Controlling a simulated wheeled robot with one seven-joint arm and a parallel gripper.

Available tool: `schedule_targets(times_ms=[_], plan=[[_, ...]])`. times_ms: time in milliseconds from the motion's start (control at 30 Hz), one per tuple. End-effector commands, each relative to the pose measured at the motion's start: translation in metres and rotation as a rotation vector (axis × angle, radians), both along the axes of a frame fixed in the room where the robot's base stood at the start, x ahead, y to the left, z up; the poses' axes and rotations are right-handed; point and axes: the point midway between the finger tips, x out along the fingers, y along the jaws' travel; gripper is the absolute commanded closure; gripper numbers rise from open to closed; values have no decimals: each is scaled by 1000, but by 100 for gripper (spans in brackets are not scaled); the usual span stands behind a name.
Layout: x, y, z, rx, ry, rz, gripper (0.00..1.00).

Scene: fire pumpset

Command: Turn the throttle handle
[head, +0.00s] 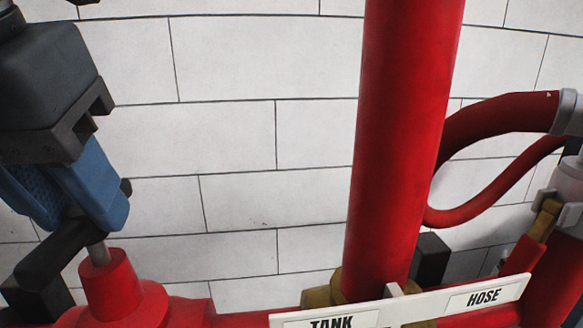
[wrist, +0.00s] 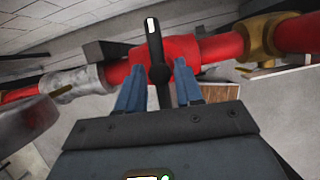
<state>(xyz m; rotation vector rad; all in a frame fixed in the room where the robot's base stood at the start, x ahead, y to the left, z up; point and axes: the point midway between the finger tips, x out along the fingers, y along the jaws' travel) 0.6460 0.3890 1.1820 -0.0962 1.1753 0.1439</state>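The throttle handle (head: 50,262) is a dark lever on a short grey stem above a red conical valve body (head: 118,285) at the lower left of the head view. In the wrist view the handle (wrist: 154,42) runs up from a round dark hub, with a white mark near its far end. My gripper (head: 74,218) has blue fingers pointing down at the handle. In the wrist view my gripper (wrist: 159,76) is open, with one finger on each side of the hub and visible gaps. Part of the handle is hidden behind the fingers in the head view.
A thick red vertical pipe (head: 400,130) stands right of the gripper. A white label plate (head: 400,308) reading TANK and HOSE is at the bottom. A red hose (head: 490,125) curves at the right. A white block wall (head: 240,140) stands behind.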

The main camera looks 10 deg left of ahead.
Motion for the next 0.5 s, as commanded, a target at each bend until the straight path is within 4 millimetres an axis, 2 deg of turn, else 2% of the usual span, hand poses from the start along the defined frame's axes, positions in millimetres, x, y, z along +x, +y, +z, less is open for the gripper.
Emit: schedule_targets(times_ms=[333, 500], plan=[[-1, 0, 2, 1, 0, 0, 57], [-8, 0, 20, 4, -1, 2, 57]])
